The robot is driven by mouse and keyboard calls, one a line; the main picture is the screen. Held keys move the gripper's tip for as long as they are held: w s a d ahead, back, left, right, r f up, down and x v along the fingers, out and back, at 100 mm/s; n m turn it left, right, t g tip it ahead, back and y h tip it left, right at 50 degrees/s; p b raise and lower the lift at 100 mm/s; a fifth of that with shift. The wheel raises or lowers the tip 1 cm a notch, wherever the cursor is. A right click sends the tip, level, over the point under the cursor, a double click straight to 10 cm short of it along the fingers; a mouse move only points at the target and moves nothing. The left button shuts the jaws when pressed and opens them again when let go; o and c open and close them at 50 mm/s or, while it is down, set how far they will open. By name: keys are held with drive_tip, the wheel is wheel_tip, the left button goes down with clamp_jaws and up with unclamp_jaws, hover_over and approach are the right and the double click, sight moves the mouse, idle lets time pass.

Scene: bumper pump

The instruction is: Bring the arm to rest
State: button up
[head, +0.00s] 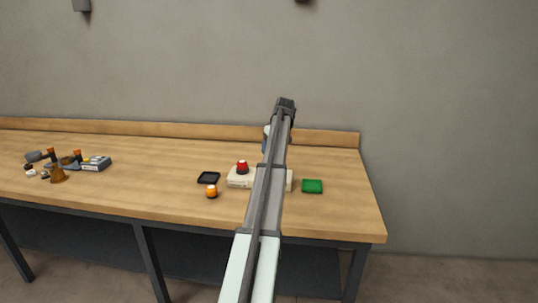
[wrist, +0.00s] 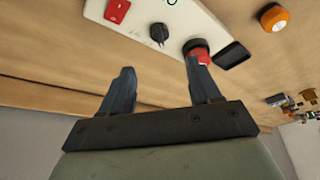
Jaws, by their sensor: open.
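My arm rises from the bottom of the head view and reaches over the workbench. In the wrist view my gripper (wrist: 161,84) is open, with two dark blue fingers apart and nothing between them. In the head view it is mostly hidden behind my arm. Beyond the fingers is a cream control box (wrist: 185,12) with a red switch (wrist: 117,10), a black knob (wrist: 158,33) and a red button (wrist: 204,58). The right finger overlaps the button in the picture; I cannot tell the gap. The red button also shows in the head view (head: 242,166), on the box (head: 238,180).
A black tray (head: 208,178) and an orange button-like object (head: 211,191) lie left of the box. A green tray (head: 312,186) lies right of it. Several small items (head: 60,170) crowd the bench's left end. A low wooden ledge (head: 335,137) runs along the back.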

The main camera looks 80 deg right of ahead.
drive_tip(key=shift+s+a+r, duration=0.15)
drive_tip(key=shift+a+r, duration=0.05)
drive_tip(key=shift+r, duration=0.45)
